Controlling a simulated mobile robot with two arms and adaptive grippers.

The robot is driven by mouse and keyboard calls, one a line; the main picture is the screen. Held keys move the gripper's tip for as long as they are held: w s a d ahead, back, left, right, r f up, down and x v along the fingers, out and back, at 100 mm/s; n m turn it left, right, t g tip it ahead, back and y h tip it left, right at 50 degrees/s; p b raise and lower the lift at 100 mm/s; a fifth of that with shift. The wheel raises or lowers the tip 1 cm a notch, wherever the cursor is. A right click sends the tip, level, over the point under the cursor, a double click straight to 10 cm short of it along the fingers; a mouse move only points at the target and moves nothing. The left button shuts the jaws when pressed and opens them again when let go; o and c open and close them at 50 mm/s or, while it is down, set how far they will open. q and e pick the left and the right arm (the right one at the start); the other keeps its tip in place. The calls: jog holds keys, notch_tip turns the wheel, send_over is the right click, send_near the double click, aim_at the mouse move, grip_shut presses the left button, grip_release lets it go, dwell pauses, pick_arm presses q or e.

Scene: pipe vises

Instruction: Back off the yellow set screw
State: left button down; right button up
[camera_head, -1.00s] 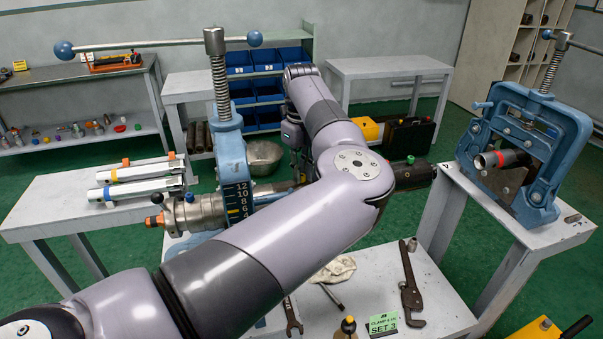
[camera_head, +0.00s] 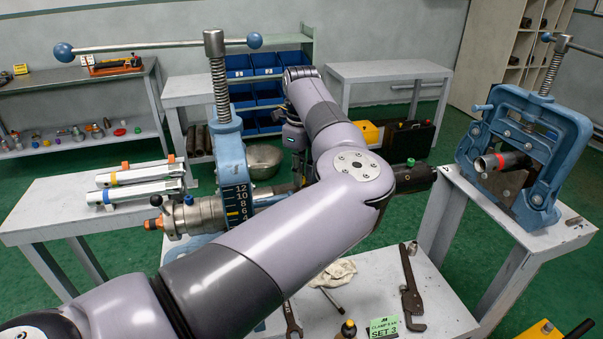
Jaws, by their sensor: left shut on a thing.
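My left gripper (camera_head: 298,170) points down at the pipe assembly in the middle vise, largely hidden behind my left arm. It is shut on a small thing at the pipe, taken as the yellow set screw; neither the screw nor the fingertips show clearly. The steel pipe fitting (camera_head: 205,217) runs through the blue vise (camera_head: 233,165), which has a number scale. Coloured screws show on the assembly: an orange one (camera_head: 155,223) and a blue one (camera_head: 188,200) at the left, a green one (camera_head: 410,162) on the dark right end. My right gripper is out of view.
A second blue vise (camera_head: 528,150) holds a dark pipe with a red band on the right bench. A wrench (camera_head: 411,295), a rag (camera_head: 335,272) and a green card (camera_head: 383,326) lie on the front table.

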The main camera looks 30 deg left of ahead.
pick_arm(q)
jog(key=c, duration=1.9)
grip_release()
jog(key=shift+d+f, duration=0.15)
jog(key=shift+f, duration=0.2)
jog(key=o, duration=0.4)
jog(key=shift+r, duration=0.15)
jog(key=shift+c, duration=0.2)
notch_tip(320, 180, up, 12)
